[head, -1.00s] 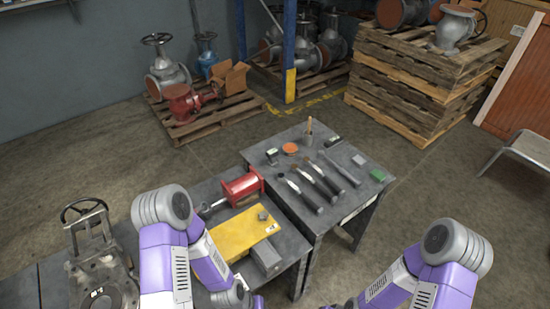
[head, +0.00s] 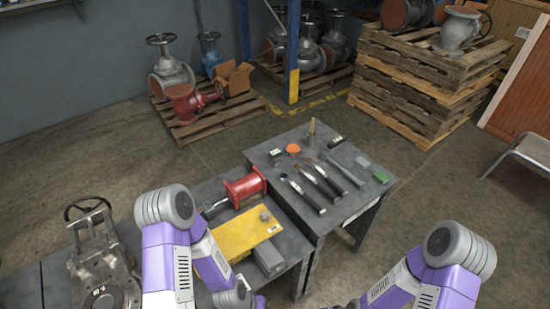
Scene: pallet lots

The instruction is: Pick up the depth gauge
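Several hand tools lie on the dark grey table (head: 322,228) at the centre. I cannot tell for certain which one is the depth gauge. Candidates are a small dark device with a light face (head: 275,152) at the table's left back, a dark device (head: 336,141) at the back right, and a long grey tool (head: 345,172) lying at an angle. My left arm comes in from the left and my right arm from the lower right. Both reach below the picture's bottom edge, and neither gripper's fingertips show.
Dark-handled tools (head: 320,180), an orange round item (head: 293,149), an upright wooden-handled item (head: 312,131) and a green block (head: 381,176) share the table. A lower bench holds a red flanged part (head: 245,188) and a yellow block (head: 243,235).

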